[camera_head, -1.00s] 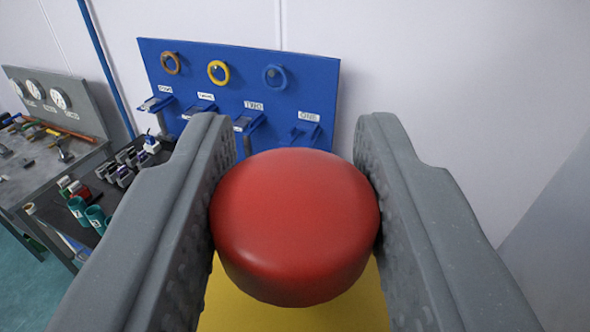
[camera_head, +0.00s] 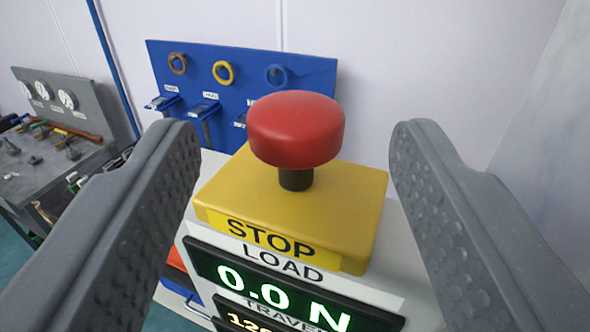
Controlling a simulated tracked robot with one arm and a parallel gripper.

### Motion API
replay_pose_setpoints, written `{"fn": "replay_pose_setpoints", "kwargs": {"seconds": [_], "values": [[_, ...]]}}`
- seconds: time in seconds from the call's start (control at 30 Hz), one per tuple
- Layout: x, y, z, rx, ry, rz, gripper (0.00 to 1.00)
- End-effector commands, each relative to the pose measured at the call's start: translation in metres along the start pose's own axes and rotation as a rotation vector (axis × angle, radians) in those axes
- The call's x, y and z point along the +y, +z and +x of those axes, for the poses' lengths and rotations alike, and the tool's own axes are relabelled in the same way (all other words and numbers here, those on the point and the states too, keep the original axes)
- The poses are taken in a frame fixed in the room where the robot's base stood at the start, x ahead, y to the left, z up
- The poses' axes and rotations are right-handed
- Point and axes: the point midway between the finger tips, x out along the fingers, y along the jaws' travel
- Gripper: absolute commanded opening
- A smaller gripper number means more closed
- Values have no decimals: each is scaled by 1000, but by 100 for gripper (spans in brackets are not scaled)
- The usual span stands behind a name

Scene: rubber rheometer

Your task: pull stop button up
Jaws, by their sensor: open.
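The red mushroom-shaped stop button (camera_head: 296,130) stands above a yellow box (camera_head: 340,205), with its short black stem (camera_head: 295,179) showing between them. The box front carries a yellow STOP label (camera_head: 268,240). My gripper (camera_head: 290,145) is open, with one jaw on the left of the button and one on the right. Clear gaps lie between both jaws and the button, and nothing is held. The button appears farther from the camera than the jaws' near parts.
Below the box, a panel has a green LOAD display (camera_head: 285,298) reading 0.0 N. A blue board (camera_head: 215,75) with rings and small shelves is on the wall behind. A workbench (camera_head: 45,165) with tools and gauges stands at left. The wall at right is bare.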

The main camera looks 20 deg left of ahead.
Motion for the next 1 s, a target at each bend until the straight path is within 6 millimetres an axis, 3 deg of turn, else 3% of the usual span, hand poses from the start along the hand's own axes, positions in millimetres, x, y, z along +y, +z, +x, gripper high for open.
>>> {"fn": "replay_pose_setpoints", "kwargs": {"seconds": [0.53,1.0], "values": [[0,2,-73,1,2,-2,54],[1,2,-84,-2,0,1,54]]}}
